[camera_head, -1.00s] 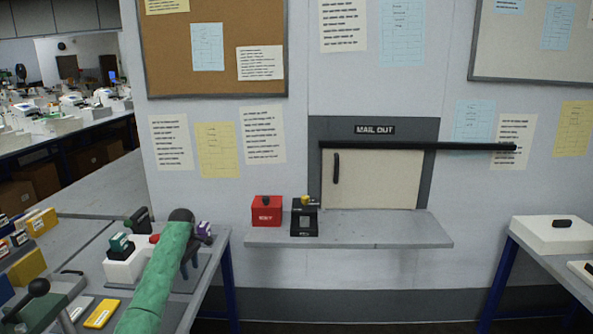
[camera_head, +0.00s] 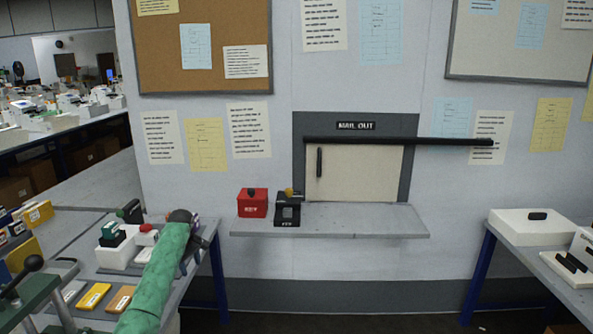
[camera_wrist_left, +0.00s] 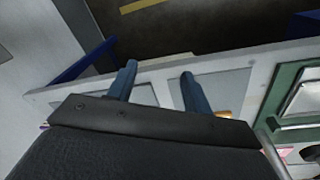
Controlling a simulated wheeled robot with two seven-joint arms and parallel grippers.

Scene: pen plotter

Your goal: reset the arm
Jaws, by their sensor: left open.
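My left arm, in a green sleeve (camera_head: 160,275), reaches in from the bottom left of the head view over the left table. Its dark gripper (camera_head: 187,258) is at the sleeve's far end, by the table's right edge, and mostly hidden behind the sleeve. In the left wrist view the two blue-grey fingers of my left gripper (camera_wrist_left: 159,84) stand apart, with nothing between them. They point over the table edge towards the dark floor. My right gripper is not in view.
Stamps in a white holder (camera_head: 117,252) stand just left of my sleeve. A wall shelf (camera_head: 350,221) holds a red box (camera_head: 252,203) and a black device (camera_head: 287,209) below the mail-out door (camera_head: 353,172). Another table (camera_head: 540,257) stands at right. Floor between the tables is clear.

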